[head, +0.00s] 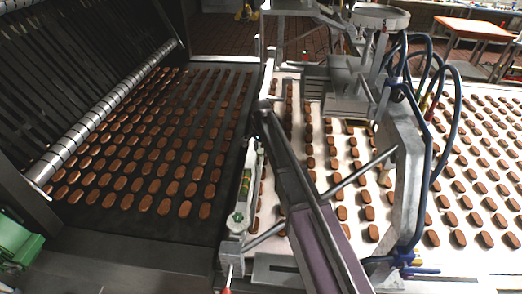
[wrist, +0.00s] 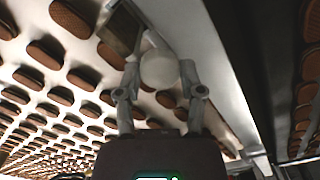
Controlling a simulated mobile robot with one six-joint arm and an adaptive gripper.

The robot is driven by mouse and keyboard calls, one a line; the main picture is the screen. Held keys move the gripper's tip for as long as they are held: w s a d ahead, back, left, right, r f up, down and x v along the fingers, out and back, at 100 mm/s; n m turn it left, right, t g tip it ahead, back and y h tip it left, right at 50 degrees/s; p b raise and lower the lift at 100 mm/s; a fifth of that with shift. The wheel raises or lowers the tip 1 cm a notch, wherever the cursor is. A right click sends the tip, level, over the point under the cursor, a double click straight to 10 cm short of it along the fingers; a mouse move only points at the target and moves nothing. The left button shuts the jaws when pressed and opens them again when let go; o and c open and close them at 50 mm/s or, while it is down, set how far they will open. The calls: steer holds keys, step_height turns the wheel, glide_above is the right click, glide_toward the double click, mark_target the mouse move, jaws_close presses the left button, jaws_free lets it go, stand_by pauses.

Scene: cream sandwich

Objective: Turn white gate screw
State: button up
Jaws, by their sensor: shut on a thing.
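The white gate screw (wrist: 159,69) shows in the wrist view as a pale, round knob, beside a flat metal plate (wrist: 121,28). My gripper (wrist: 160,75) has one finger on each side of the knob and is shut on it. The knob's far side and its thread are hidden. In the head view my arm stands near the middle, by the gap between the dark belt and the pale belt. The gripper's tips and the knob are too small or hidden to tell there.
Rows of brown biscuits lie on the dark belt (head: 110,222) at left and the pale belt (head: 458,258) at right. A long dark beam (head: 310,205) slants across the front. A metal bracket with blue hoses (head: 408,180) stands right of it. A red table (head: 478,28) is far back.

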steer(key=shift+n, duration=0.5)
steer(key=n, duration=0.2)
steer(key=shift+n, duration=0.4)
steer(key=n, duration=1.3)
steer(key=o, duration=1.2)
steer(key=shift+c, duration=0.2)
